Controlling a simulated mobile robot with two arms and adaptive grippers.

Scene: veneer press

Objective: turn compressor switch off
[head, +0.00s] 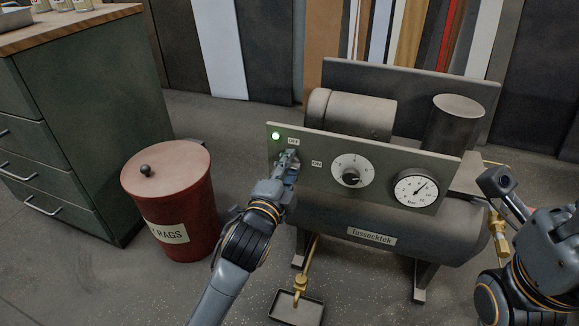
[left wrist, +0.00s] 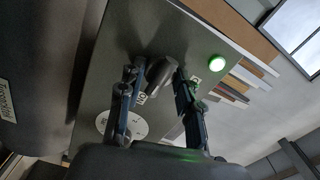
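The compressor (head: 370,235) stands ahead with an upright control panel (head: 440,160). Its green lamp (head: 275,136) is lit, and the lamp also glows in the left wrist view (left wrist: 216,62). An OFF label (head: 293,141) and an ON label (head: 316,164) flank the switch area. My left gripper (head: 289,158) is at the panel and hides the switch in the head view. In the left wrist view, the dark switch lever (left wrist: 160,72) stands between the spread fingers of my left gripper (left wrist: 158,84). Whether either finger touches it is unclear. My right gripper (head: 497,182) is at the right, away from the panel.
A dial knob (head: 351,178) and a pressure gauge (head: 416,188) sit right of the switch. A red rags bin (head: 172,205) stands left of my left arm. A green drawer cabinet (head: 85,120) is at the far left. A small tray (head: 297,308) lies on the floor.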

